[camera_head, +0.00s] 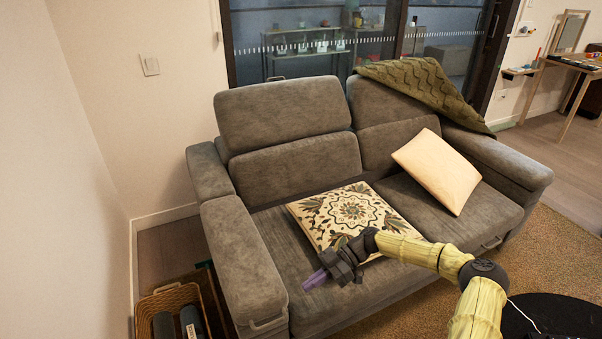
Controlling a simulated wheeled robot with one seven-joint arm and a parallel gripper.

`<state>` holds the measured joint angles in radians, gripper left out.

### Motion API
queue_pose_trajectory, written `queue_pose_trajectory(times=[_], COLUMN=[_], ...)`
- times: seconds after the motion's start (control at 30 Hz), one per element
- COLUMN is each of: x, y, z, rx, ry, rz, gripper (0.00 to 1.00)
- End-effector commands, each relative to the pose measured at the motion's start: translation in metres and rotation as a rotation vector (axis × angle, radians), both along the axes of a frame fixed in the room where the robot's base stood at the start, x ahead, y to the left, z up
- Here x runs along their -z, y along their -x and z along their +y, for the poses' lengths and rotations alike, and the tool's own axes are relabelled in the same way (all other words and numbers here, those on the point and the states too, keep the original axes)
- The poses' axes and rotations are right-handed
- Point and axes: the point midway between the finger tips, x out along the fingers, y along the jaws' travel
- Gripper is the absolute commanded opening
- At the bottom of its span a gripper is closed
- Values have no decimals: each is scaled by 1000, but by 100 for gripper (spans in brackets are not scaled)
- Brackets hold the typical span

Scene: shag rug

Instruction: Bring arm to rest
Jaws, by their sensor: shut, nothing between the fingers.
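My arm (405,248) reaches in from the lower right, with yellow links and dark joints. It extends left over the front of the grey sofa (270,235). My gripper (314,280) is at the arm's end, with purplish fingers pointing left and down in front of the seat. The fingers look closed and hold nothing that I can see. Whether the gripper touches the sofa seat cannot be told. The forearm overlaps the lower edge of a patterned cushion (345,212) in the picture.
A cream pillow (438,170) leans on the sofa's right seat. A green knitted blanket (425,85) drapes over the right backrest. A wicker basket (162,298) with dark rolled items stands at lower left. The tan rug (555,250) is open at right. A desk (575,65) is at far right.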

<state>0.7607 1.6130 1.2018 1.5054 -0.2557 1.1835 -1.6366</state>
Motion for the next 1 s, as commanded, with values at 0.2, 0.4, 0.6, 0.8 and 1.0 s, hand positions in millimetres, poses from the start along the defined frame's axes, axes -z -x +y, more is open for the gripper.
queue_pose_trajectory(times=[0.2,0.4,0.6,0.8,1.0], x=[-2,-2,-3,-13,-32], y=[10,37,63,83,99], z=[9,21,17,1,-22], rx=[-18,-15,63,213,435], ry=[98,360,642,898,1102], rz=[38,135,217,268,296], gripper=[0,0,0,0,0])
